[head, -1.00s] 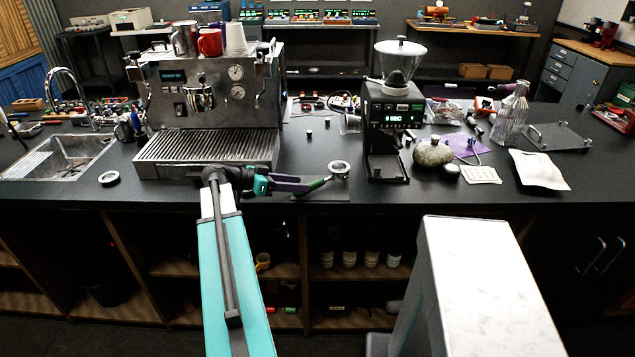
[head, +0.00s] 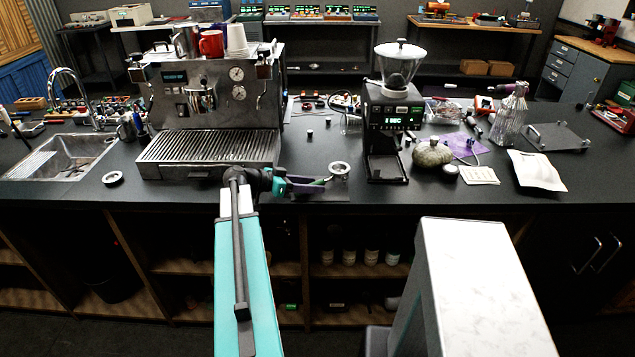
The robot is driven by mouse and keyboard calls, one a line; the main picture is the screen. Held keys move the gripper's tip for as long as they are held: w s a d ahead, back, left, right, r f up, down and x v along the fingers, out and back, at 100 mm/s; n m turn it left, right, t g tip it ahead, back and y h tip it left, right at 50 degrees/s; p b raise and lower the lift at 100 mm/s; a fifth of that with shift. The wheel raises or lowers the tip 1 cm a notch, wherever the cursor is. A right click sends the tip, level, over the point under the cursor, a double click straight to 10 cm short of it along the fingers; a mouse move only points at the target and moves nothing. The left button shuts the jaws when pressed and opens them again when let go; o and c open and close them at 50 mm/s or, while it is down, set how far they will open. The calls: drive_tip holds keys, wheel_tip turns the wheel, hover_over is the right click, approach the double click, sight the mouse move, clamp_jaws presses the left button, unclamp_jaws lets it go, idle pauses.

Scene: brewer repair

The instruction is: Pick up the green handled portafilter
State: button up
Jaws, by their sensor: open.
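The green handled portafilter lies on the black counter, between the espresso machine and the grinder. Its round metal basket (head: 339,169) is at the right end, and its handle points left toward my gripper. My gripper (head: 316,185) is open and reaches in from the left, low over the counter near its front edge. Its fingers overlap the handle in the picture and hide most of it. I cannot tell whether they touch the handle or how high they are above it.
The espresso machine (head: 212,115) stands behind my gripper on the left. The grinder (head: 390,125) stands just right of the portafilter. A metal ring (head: 113,178) lies at the left by the sink (head: 62,157). A round jar (head: 432,153) and a white pouch (head: 537,171) are farther right.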

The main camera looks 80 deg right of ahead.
idle(0.4)
clamp_jaws()
drive_tip(key=shift+r, duration=0.15)
drive_tip(key=shift+r+b, duration=0.9)
drive_tip(key=shift+r, duration=0.65)
drive_tip(key=w+a+r+b, duration=0.1)
drive_tip(key=w+a+b, duration=0.3)
drive_tip(key=w+a, duration=0.7)
drive_tip(key=shift+w+a+r+b, duration=0.15)
drive_tip(key=shift+a+r+b, duration=0.05)
drive_tip(key=shift+r+b, duration=0.15)
